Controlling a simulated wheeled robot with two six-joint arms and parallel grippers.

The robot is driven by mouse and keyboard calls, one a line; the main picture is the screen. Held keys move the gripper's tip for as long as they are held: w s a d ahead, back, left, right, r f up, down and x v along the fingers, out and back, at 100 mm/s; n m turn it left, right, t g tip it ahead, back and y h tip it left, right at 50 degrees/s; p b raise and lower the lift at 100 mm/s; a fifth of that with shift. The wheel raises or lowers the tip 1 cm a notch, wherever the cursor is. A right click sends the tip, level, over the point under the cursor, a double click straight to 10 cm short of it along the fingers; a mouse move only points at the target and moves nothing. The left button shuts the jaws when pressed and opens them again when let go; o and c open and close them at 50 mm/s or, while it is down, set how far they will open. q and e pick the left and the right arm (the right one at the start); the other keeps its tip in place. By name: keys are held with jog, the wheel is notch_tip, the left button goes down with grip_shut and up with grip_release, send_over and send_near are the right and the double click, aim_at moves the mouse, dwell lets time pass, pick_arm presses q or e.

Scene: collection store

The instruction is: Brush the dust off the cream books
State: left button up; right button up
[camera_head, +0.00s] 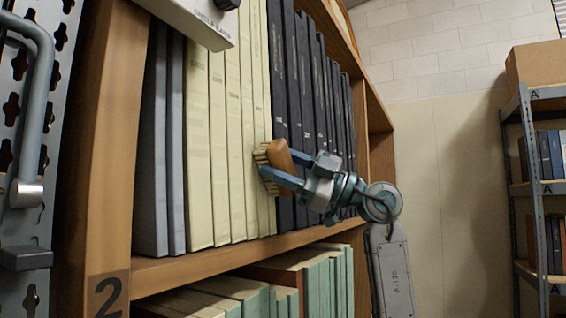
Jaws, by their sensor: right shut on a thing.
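Several tall cream books (221,150) stand upright in a row on the wooden shelf, between grey books on the left and dark navy books on the right. My right gripper (278,166) is shut on a brush (281,158) with a brown handle and pale bristles. The bristles face left, at the right-hand cream spines, around mid-height; I cannot tell whether they touch. Dust is too faint to make out clearly on the spines. My left gripper is not in view.
Grey books (153,140) and navy books (296,80) flank the cream ones. The wooden shelf board (190,262) runs below, with green books (240,290) under it. A white labelled box (197,20) juts in at the top. A metal rack (527,180) stands far right.

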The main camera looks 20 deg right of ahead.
jog(key=shift+s+a+r, duration=0.1)
jog(key=shift+s+a, duration=1.4)
jog(key=shift+a, duration=0.45)
jog(key=shift+s+a, duration=1.5)
jog(key=shift+a, duration=0.4)
jog(key=shift+s+a+r, duration=0.1)
jog(key=shift+s+a, duration=1.4)
jog(key=shift+a, duration=0.45)
jog(key=shift+f, duration=0.1)
jog(key=shift+d, duration=0.15)
jog(key=shift+s+d+b, duration=0.45)
jog(key=shift+s+d, duration=0.5)
jog(key=shift+s, duration=0.2)
jog(key=shift+s+d+b, duration=0.4)
jog(key=shift+s+d, duration=0.5)
jog(key=shift+s, duration=0.25)
jog(key=shift+s, duration=0.1)
jog(key=shift+s+d+b, duration=0.6)
jog(key=shift+s+d, duration=0.35)
jog(key=shift+s, duration=0.15)
